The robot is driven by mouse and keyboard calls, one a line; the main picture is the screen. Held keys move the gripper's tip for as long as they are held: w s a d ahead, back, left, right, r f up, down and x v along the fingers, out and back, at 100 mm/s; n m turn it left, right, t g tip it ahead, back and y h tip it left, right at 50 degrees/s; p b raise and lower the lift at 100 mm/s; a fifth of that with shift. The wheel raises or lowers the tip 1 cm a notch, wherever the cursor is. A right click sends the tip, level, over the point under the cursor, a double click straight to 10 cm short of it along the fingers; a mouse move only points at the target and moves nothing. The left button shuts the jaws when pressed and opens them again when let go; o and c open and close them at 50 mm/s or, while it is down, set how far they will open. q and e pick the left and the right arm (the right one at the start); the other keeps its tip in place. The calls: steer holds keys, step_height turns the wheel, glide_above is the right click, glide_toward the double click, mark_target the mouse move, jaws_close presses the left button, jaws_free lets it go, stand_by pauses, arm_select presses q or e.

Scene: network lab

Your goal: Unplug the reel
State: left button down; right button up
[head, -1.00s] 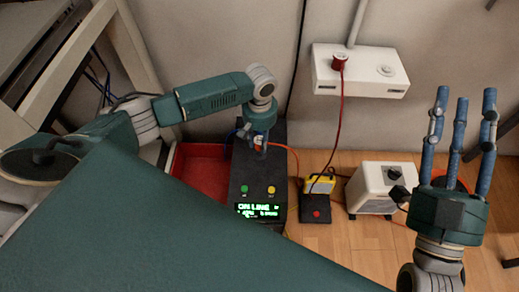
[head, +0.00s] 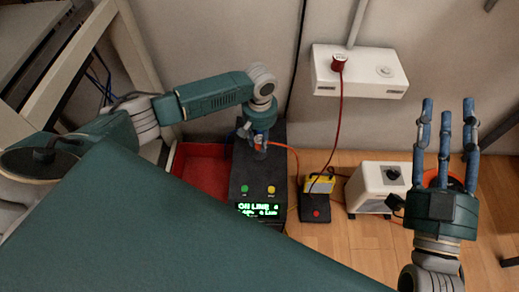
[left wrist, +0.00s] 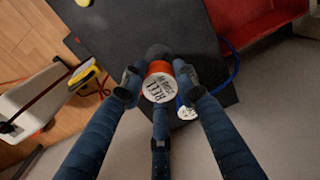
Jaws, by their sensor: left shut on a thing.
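The plug labelled "REEL" (left wrist: 158,87) has an orange body and a white end face, upside down in the left wrist view. My left gripper (head: 260,148) has its fingers around this plug, shut on it, at the top of the black power unit (head: 243,178). The fingers also show in the left wrist view (left wrist: 158,95). I cannot tell whether the plug is still seated, since its base is hidden. Part of an orange round thing, perhaps the reel (head: 457,182), shows behind my right gripper. My right gripper (head: 446,105) is open and empty, fingers pointing up.
A second plug (left wrist: 186,112) on a blue cord sits close beside the held one. A red tray (head: 200,170) lies left of the unit. A yellow device (head: 321,184) and a white box (head: 370,190) stand right. A red plug (head: 339,63) is in the wall socket box (head: 362,80).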

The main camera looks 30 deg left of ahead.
steer(key=shift+w+d+f+g, duration=0.1)
steer(key=shift+w+f+g, duration=0.15)
steer(key=shift+f, duration=0.35)
steer(key=shift+w+f+g, duration=0.1)
steer(key=shift+f+g, duration=0.25)
steer(key=shift+f, duration=0.2)
